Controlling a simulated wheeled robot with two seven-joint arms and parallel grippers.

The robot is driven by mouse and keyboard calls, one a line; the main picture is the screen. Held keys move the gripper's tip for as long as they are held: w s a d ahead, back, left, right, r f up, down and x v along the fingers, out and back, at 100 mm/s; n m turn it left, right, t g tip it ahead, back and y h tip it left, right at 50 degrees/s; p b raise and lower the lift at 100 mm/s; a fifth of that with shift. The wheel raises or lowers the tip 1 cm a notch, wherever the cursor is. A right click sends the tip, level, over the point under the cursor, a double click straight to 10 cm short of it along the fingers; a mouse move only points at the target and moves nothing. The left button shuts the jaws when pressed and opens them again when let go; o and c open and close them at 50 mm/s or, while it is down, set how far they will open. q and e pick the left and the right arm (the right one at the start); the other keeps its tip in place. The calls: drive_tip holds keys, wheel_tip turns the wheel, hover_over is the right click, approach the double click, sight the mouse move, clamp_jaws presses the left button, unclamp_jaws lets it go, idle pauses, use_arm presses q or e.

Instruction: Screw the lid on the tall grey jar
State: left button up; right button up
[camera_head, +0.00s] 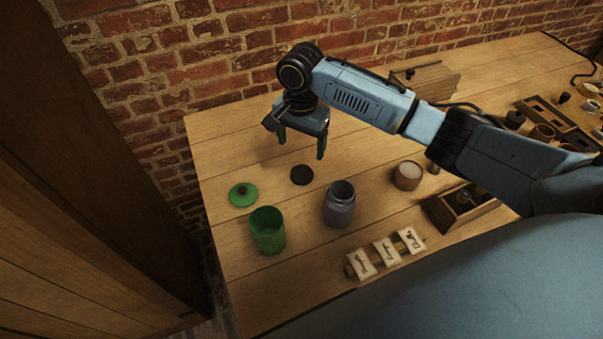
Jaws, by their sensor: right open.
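The tall grey jar (339,206) stands upright and uncovered on the wooden table. A dark round lid (302,175) lies flat on the table, behind the jar and to its left. My right gripper (301,147) is open and empty, pointing down above the table, just behind the dark lid. Its two fingers are apart and do not touch the lid or the jar. My left gripper is not in view.
A green open jar (268,232) stands left of the grey jar, with a green knobbed lid (242,194) behind it. A brick wall borders the table.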

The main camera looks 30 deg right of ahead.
hover_over(301, 175)
wheel_tip(301, 175, down, 6)
drive_tip(key=shift+r+b, duration=0.25)
drive_tip(key=shift+b, duration=0.15)
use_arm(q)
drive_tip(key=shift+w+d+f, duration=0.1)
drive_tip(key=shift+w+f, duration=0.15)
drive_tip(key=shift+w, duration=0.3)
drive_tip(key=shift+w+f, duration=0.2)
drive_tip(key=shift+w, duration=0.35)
use_arm(e)
drive_tip(key=shift+s+f, duration=0.1)
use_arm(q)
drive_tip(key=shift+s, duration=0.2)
use_arm(e)
drive_tip(key=shift+f, duration=0.2)
wheel_tip(301, 175, down, 5)
drive_tip(key=shift+r+b, duration=0.1)
drive_tip(key=shift+b, duration=0.55)
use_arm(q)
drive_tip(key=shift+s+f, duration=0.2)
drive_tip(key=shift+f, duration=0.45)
use_arm(e)
drive_tip(key=shift+c, duration=0.3)
drive_tip(key=c, duration=1)
